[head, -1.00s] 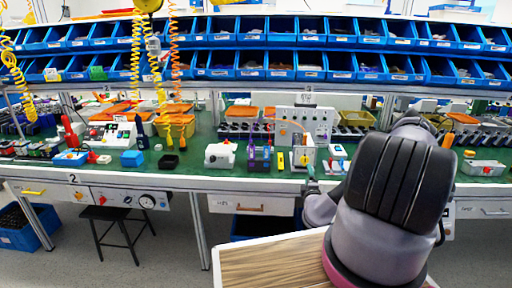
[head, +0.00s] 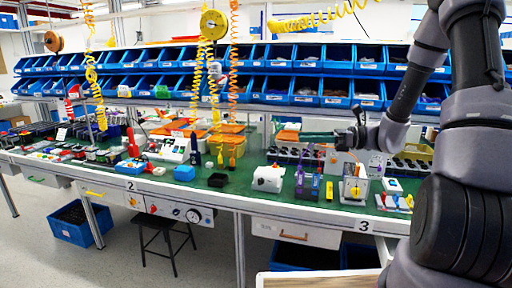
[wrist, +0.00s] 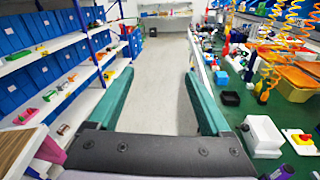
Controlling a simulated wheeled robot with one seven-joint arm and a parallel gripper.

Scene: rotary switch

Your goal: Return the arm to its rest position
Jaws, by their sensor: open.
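My arm (head: 455,175) rises at the right of the head view, bent at the elbow, with its forearm coming down to the wrist. My gripper (head: 285,137) is held above the green bench, level and pointing left in the head view. In the wrist view my gripper (wrist: 159,73) shows two teal fingers spread wide, with only the distant floor aisle between them. It is open and holds nothing. A grey control panel with a round dial (head: 193,215) is under the bench edge, well left of my arm.
The green bench (head: 225,198) carries a white box (head: 268,179) and small devices below my gripper. Blue bins (head: 308,92) line the back. Yellow coiled hoses (head: 213,70) hang left of the gripper. In the wrist view, shelves (wrist: 75,88) stand left and the aisle (wrist: 160,95) is clear.

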